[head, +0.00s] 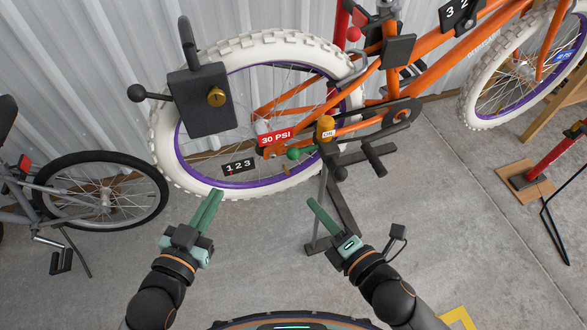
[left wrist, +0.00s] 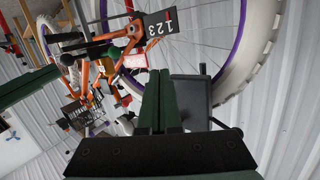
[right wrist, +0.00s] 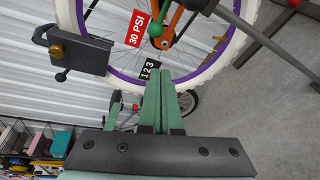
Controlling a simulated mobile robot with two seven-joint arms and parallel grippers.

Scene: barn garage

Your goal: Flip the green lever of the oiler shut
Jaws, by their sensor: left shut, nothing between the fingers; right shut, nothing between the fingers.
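The oiler (head: 326,128) is a small amber bottle marked "OIL", beside the rear hub of the orange bike. A green ball-ended lever (head: 293,154) sits just below and left of it. I cannot tell the lever's exact joint to the oiler. My left gripper (head: 216,193) is shut and empty, below and left of the lever. My right gripper (head: 311,200) is shut and empty, below the lever. Both are apart from it.
A black box (head: 203,102) with a brass knob stands before the white-tyred rear wheel (head: 175,160). A "30 PSI" tag (head: 275,137) and a "123" plate (head: 238,167) are near the hub. A dark stand (head: 340,200) rises under the oiler. A grey bike (head: 90,190) is at left.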

